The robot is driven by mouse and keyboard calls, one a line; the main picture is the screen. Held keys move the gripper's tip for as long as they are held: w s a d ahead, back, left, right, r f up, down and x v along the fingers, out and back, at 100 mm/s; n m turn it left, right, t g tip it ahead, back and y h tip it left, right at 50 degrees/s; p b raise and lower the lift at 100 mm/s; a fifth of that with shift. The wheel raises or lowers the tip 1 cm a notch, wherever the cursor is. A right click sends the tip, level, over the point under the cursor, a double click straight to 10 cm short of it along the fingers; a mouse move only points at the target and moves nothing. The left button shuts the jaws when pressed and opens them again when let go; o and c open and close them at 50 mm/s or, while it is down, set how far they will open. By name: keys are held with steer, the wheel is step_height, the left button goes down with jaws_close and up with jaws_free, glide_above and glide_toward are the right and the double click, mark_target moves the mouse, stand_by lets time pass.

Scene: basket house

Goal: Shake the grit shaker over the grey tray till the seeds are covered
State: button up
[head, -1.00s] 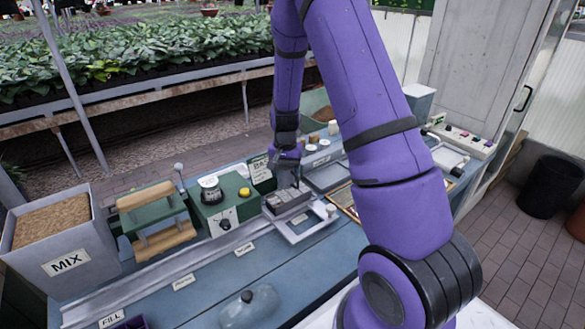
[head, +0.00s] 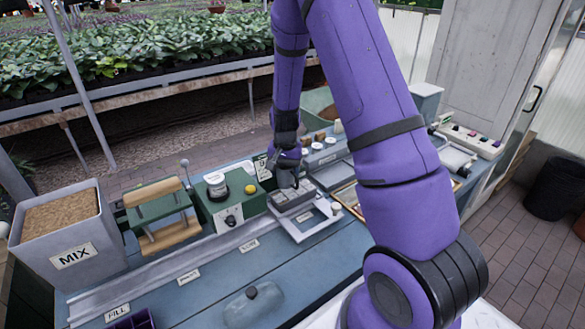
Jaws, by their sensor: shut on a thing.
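My gripper (head: 288,184) points down over the grey tray (head: 296,207), close above its cells. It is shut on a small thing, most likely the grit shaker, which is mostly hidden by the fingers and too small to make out. The grey tray is a small block of cells on a pale flat frame (head: 310,226) on the blue bench. The seeds and any grit in the cells are too small to tell.
A green machine with a yellow button (head: 250,189) stands just left of the tray. A small white cylinder (head: 336,208) stands at the frame's right. Several small pots (head: 318,144) are behind. A MIX bin (head: 70,240) is far left.

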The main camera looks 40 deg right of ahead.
steer(key=shift+a, duration=0.4)
steer(key=shift+d, duration=1.45)
steer(key=shift+a, duration=4.4)
steer(key=shift+d, duration=1.3)
step_height(320, 180, up, 6)
steer(key=shift+d, duration=0.15)
